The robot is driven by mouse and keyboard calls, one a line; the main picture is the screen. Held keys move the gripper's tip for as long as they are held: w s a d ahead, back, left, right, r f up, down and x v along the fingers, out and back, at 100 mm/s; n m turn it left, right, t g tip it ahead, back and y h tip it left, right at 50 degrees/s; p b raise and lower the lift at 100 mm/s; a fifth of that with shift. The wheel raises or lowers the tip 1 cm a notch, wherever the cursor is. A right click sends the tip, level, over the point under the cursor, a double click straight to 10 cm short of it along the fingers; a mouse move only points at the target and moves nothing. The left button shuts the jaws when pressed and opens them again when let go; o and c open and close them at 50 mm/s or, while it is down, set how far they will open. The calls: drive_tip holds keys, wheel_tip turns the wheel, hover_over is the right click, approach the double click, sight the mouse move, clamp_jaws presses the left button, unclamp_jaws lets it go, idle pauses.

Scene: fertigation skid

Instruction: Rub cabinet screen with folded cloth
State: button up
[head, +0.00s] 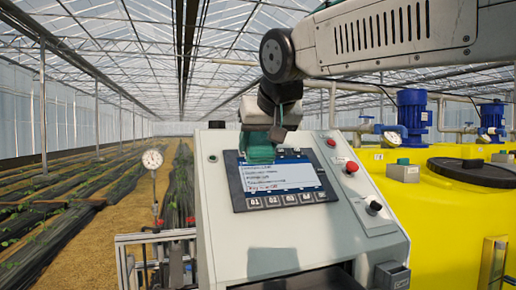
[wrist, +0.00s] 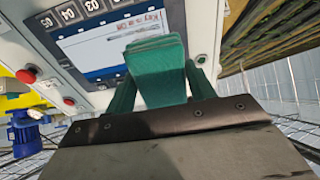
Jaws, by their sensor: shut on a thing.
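The cabinet screen (head: 285,178) is a dark-framed panel with lines of text and a row of numbered buttons, set in the sloped face of the grey cabinet (head: 230,240). It also shows, upside down, in the wrist view (wrist: 95,47). My gripper (head: 261,141) is shut on the folded cloth (head: 260,154), a green pad. In the wrist view the cloth (wrist: 157,75) sticks out between the two fingers, its folded end towards the screen. The cloth covers part of the screen's upper left edge in the head view. Whether it touches the glass I cannot tell.
A red button (head: 352,167) and a black knob (head: 374,207) stand out to the right of the screen. A yellow tank (head: 440,225) with blue pumps (head: 412,113) stands at right. A pressure gauge (head: 152,159) rises at left. Planted rows lie beyond.

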idle(0.6)
approach(251, 183)
drive_tip(key=shift+x, duration=2.25)
drive_tip(key=shift+w+a+r, duration=0.1)
drive_tip(key=shift+w+r, duration=0.05)
drive_tip(key=shift+r, duration=0.05)
drive_tip(key=shift+x, duration=1.05)
drive_tip(key=shift+f, duration=0.1)
drive_tip(key=shift+w+d, duration=0.2)
drive_tip(key=shift+d, duration=0.8)
drive_tip(key=shift+w+d, duration=0.25)
drive_tip(key=shift+d, duration=0.8)
drive_tip(key=shift+a, duration=0.1)
drive_tip(key=shift+s+a+f, duration=0.1)
drive_tip(key=shift+s+a, duration=0.15)
drive_tip(key=shift+a, duration=0.7)
drive_tip(key=shift+s+a+f, duration=0.1)
drive_tip(key=shift+s+a, duration=0.1)
drive_tip(key=shift+a, duration=0.7)
